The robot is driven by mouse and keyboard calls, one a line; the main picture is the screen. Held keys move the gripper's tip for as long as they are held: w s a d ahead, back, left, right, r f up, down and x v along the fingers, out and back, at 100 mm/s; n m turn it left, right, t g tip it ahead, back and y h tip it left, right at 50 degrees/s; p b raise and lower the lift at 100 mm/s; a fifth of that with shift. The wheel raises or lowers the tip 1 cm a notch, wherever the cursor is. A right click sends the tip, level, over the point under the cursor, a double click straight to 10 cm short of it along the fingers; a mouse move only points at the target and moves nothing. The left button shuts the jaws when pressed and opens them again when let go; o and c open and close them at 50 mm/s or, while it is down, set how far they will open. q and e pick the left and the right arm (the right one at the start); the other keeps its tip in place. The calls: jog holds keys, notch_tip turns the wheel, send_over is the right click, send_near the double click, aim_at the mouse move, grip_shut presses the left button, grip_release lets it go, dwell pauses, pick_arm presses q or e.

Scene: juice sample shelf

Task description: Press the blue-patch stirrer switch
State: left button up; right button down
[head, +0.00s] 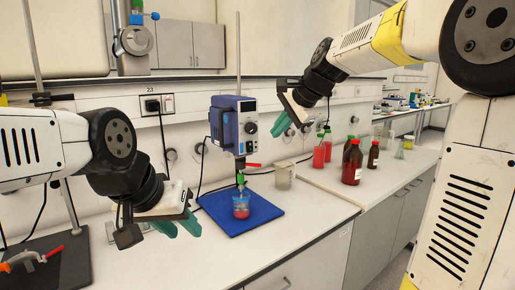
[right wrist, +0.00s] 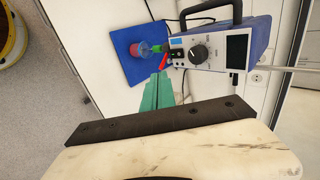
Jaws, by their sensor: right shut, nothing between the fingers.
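The blue-and-white stirrer unit (head: 228,128) hangs on a stand above a blue mat. In the right wrist view its front shows a dark display (right wrist: 237,47), a round knob (right wrist: 198,53) and a small black switch panel (right wrist: 177,56). A small light-blue patch (right wrist: 176,41) shows beside that panel; the switch itself is too small to make out. My right gripper (head: 281,125) is shut and empty, to the right of the unit in the head view. Its teal fingertips (right wrist: 161,76) look apart from the panel. My left gripper (head: 181,228) is open and empty, left of the mat.
A beaker of red liquid (head: 241,208) stands on the blue mat (head: 266,216) under the stirrer. A glass beaker (head: 284,176), red bottles (head: 319,154) and brown bottles (head: 352,164) stand to the right. A stand with red clamps (head: 32,257) is at front left.

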aim_at(250, 148)
jog(key=shift+w+a+r+x, duration=0.2)
jog(key=shift+w+r+x, duration=0.1)
jog(key=shift+x, duration=1.9)
jog(key=shift+w+a+r+x, duration=0.2)
jog(key=shift+r+x, duration=0.1)
jog(key=shift+x, duration=1.85)
jog(key=shift+w+a+r+x, duration=0.2)
jog(key=shift+w+r+x, duration=0.1)
jog(key=shift+x, duration=1.9)
jog(key=shift+a+r, duration=0.1)
jog(key=shift+r, duration=0.7)
